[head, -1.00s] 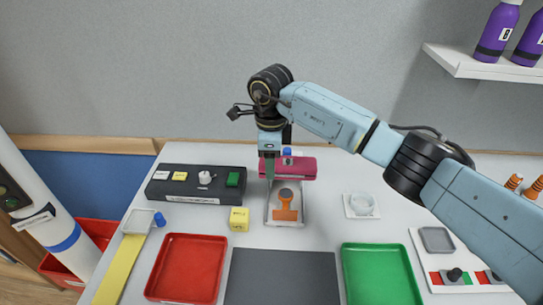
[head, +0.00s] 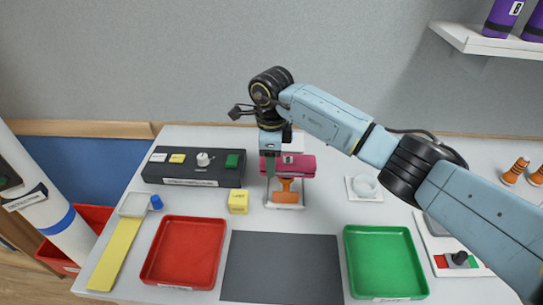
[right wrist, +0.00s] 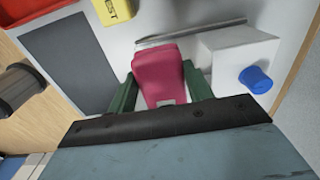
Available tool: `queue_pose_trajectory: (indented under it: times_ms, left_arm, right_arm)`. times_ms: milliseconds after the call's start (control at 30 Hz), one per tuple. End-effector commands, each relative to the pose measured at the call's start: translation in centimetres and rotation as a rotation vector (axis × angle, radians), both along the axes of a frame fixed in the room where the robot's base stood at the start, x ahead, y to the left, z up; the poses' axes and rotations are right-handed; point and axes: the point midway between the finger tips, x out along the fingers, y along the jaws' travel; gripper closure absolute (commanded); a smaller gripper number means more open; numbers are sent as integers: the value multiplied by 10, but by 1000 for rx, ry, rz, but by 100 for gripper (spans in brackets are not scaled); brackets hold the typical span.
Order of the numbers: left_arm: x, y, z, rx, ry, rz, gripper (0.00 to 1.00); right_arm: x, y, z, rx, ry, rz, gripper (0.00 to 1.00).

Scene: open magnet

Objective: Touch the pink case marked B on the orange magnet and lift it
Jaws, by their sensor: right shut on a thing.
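The pink case (head: 298,167) is between the fingers of my right gripper (head: 270,178), which is shut on it. The right wrist view shows the pink case (right wrist: 160,78) with a green finger on each side. The orange magnet (head: 285,192) stands on a small light plate just in front of and below the case. The case hides the magnet's upper part in the head view; I cannot tell whether they touch. No letter B is readable on the case. My left gripper is not in view.
A dark box with buttons and a knob (head: 196,169) stands to the left. A yellow cube (head: 238,201) is close by on the left. A red tray (head: 163,278), a dark mat (head: 281,268) and a green tray (head: 366,285) lie in front.

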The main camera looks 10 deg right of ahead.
Motion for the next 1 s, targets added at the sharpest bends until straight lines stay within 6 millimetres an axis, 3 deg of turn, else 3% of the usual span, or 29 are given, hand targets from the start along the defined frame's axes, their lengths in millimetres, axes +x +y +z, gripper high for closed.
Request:
queue_pose_trajectory:
  times_ms: [1000]
  left_arm:
    - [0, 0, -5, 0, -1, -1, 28]
  right_arm:
    - [0, 0, -6, 1, 0, 0, 74]
